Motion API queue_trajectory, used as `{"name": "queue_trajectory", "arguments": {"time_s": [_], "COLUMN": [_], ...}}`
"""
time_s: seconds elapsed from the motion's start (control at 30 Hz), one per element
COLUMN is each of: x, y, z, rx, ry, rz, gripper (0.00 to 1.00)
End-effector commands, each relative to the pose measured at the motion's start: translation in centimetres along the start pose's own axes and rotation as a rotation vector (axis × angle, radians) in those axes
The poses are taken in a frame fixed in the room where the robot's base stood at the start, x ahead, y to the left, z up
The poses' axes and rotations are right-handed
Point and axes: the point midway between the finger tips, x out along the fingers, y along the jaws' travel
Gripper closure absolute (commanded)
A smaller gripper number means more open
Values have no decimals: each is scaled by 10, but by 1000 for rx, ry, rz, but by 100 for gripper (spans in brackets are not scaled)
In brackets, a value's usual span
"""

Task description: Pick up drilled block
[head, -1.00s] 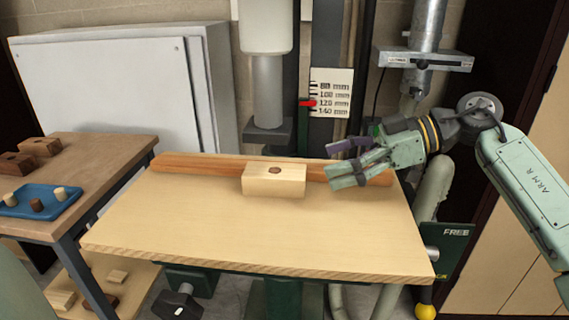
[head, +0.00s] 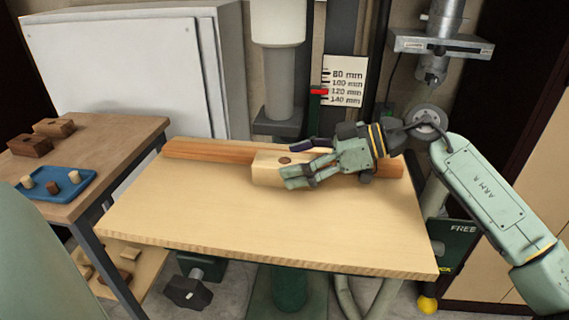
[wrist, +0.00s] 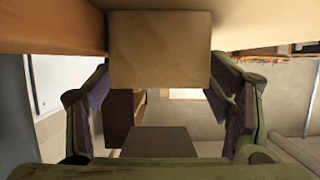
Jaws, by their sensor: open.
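The drilled block (head: 268,171) is a pale wooden block with a dark round hole in its top. It sits on the light wooden table against the reddish-brown wooden fence. My gripper (head: 297,163) is open, with one finger at the near side of the block and the other toward its far side. In the wrist view the block's end face (wrist: 160,50) lies between the two spread fingers of my gripper (wrist: 163,95). The fingers hide the right part of the block in the head view. I cannot tell if they touch it.
The fence (head: 208,150) runs along the back of the table (head: 250,225), whose front and left are clear. A press column (head: 278,85) stands behind. A side table at left holds a blue tray (head: 70,195) with plugs and dark drilled blocks (head: 30,145).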

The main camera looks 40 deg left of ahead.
Motion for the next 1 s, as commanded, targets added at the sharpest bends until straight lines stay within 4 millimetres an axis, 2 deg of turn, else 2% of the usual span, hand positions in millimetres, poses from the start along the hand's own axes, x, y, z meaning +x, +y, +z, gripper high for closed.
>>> {"name": "queue_trajectory", "arguments": {"time_s": [0.27,1.0], "x": [5,5], "y": [0,0], "z": [0,0], "rx": [0,0], "ry": [0,0], "rz": [1,1], "gripper": [27,75]}}
